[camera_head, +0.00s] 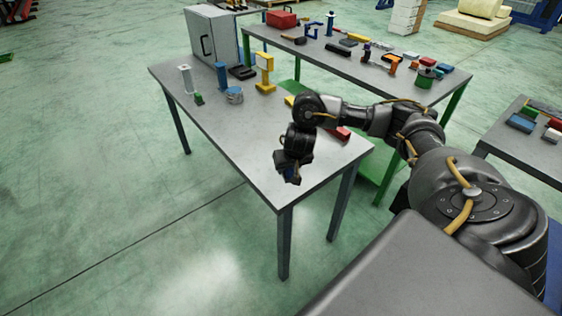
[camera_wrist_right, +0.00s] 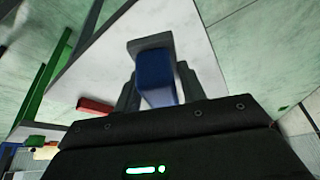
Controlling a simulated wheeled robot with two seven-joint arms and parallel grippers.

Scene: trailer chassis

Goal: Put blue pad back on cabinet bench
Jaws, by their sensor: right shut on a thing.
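The blue pad (camera_wrist_right: 156,77) is between the two fingers of my right gripper (camera_wrist_right: 158,92) in the right wrist view. The gripper is shut on it. In the head view my right gripper (camera_head: 289,170) points down at the near edge of the cabinet bench (camera_head: 240,135), and only a little of the blue shows. I cannot tell whether the pad touches the bench top. The bench top also shows behind the pad in the right wrist view (camera_wrist_right: 105,75). My left gripper is not in view.
A grey cabinet (camera_head: 212,34) stands at the bench's far end. A blue stand (camera_head: 221,76), a yellow stand (camera_head: 265,74) and a grey-white stand (camera_head: 187,80) are on the bench. A red block (camera_head: 342,133) lies near its right edge. The near left bench top is bare.

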